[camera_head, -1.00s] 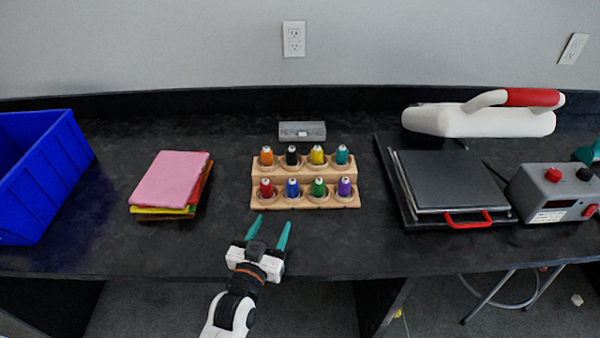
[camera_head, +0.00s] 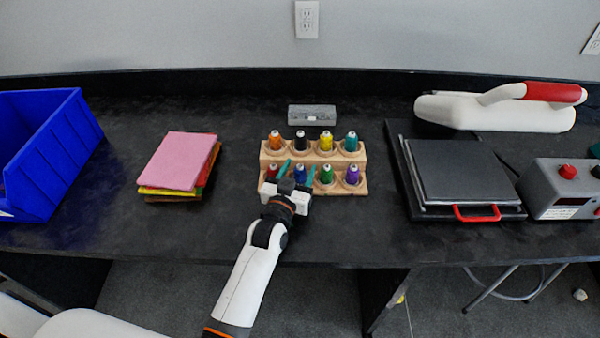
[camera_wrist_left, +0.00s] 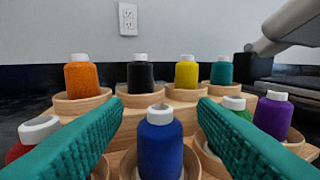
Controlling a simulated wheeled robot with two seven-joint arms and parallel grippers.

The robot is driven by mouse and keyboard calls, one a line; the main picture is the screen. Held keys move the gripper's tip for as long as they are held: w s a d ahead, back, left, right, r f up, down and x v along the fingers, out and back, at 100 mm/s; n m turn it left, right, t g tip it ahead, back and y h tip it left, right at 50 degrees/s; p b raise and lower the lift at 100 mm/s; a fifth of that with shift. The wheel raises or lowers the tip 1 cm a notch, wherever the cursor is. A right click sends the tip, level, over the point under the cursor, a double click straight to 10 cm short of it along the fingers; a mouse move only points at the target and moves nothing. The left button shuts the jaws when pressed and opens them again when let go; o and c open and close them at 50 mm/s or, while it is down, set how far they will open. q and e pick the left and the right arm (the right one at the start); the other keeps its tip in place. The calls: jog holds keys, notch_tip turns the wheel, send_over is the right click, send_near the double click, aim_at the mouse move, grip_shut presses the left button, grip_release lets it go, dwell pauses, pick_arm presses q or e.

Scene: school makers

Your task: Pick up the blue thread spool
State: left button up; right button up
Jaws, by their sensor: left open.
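The blue thread spool (camera_wrist_left: 160,145) stands upright in the front row of the wooden spool rack (camera_head: 267,152), between the red spool (camera_wrist_left: 40,130) and the green spool (camera_wrist_left: 236,108). It also shows in the head view (camera_head: 299,175), partly covered by my gripper. My left gripper (camera_head: 297,168) is open at the front of the rack. In the left wrist view its two teal fingers (camera_wrist_left: 160,115) lie left and right of the blue spool, with gaps on both sides. Nothing is held. My right gripper is not in view.
Orange (camera_wrist_left: 81,76), black (camera_wrist_left: 140,77), yellow (camera_wrist_left: 187,75) and teal (camera_wrist_left: 221,73) spools fill the back row; a purple spool (camera_wrist_left: 272,115) stands front right. Felt sheets (camera_head: 180,160) and a blue bin (camera_head: 45,150) lie left, a heat press (camera_head: 460,170) right.

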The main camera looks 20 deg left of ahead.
pick_arm(q)
jog(key=shift+w+f, duration=0.1)
jog(key=shift+w, duration=0.6)
jog(key=c, duration=1)
